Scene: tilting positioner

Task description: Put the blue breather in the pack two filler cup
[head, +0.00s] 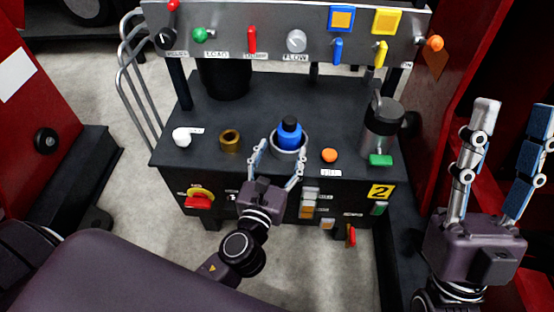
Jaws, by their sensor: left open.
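The blue breather (289,138), with a black top, stands upright inside the rim of a grey filler cup (289,154) on the dark bench top. The bench front has a yellow plate marked 2 (381,192). My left gripper (277,155) is open, its fingers apart at the near side of the cup, with nothing held between them. Whether a fingertip touches the cup cannot be told. My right gripper (515,108) is open and empty at the far right, away from the bench.
A brass ring (230,141) and a white knob (181,138) lie left of the cup. An orange button (329,155) and a grey canister (382,129) stand to its right. A control panel (270,38) with levers spans the back.

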